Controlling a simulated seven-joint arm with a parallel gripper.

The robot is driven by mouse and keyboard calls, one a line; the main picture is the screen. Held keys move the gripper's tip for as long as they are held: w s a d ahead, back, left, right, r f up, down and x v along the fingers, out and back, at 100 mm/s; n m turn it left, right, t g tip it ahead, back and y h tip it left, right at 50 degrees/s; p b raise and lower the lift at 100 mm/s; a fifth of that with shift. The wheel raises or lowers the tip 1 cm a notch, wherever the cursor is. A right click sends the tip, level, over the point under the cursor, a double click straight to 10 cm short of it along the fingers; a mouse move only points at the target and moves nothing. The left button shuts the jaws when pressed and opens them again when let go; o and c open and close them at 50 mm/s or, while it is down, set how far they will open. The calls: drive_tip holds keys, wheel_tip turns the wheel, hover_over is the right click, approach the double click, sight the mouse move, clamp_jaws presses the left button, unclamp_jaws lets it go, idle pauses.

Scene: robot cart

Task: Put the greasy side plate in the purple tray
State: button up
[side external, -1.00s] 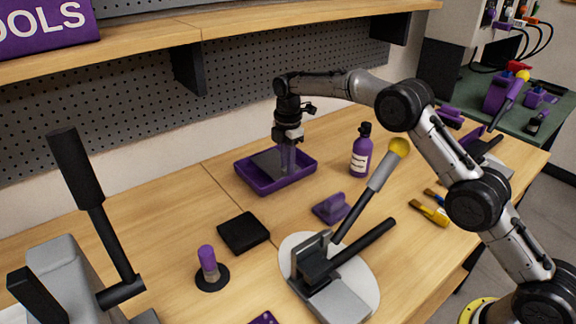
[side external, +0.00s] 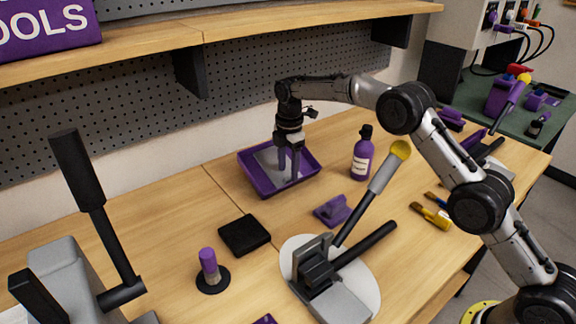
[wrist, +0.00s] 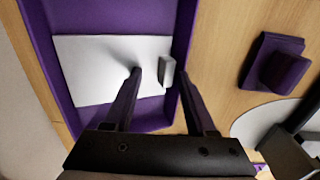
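The side plate (wrist: 90,65), a flat pale grey sheet with a small upright block (wrist: 166,72) near one edge, lies inside the purple tray (wrist: 184,25). In the side external view the plate (side external: 266,158) also shows in the tray (side external: 253,180), partly hidden by my gripper. My gripper (side external: 289,175) points down over the tray's near right part. In the wrist view my gripper's fingers (wrist: 159,74) are apart, with the small block between their tips, nearer the right one. I see a gap between the left finger and the block. Grease cannot be made out.
A purple bottle (side external: 362,153) stands right of the tray. A purple block-like tool (side external: 333,210) and a lever press (side external: 330,285) on a round white base are in front. A black pad (side external: 244,235) lies front left. The pegboard wall is close behind the tray.

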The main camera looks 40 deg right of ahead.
drive_tip(key=shift+s+f, duration=0.15)
drive_tip(key=shift+f, duration=0.4)
drive_tip(key=shift+s+f, duration=0.15)
drive_tip(key=shift+f, duration=0.4)
wheel_tip(320, 180, up, 14)
drive_tip(key=shift+w, duration=0.1)
drive_tip(key=s+d+r+m+t, duration=0.1)
drive_tip(key=s+r+m, duration=0.5)
drive_tip(key=s, duration=0.4)
drive_tip(key=s+d+r+m+t, duration=0.2)
drive_tip(key=s+r+m, duration=0.1)
drive_tip(key=s+r, duration=0.6)
drive_tip(key=s+f+m+t, duration=0.1)
drive_tip(key=s+f+m, duration=0.3)
drive_tip(key=s, duration=0.8)
drive_tip(key=s+d+f+m+t, duration=0.1)
drive_tip(key=s+f+m, duration=0.4)
drive_tip(key=s, duration=0.7)
wheel_tip(320, 180, down, 3)
drive_tip(key=shift+s+r, duration=0.1)
drive_tip(key=shift+s, duration=0.3)
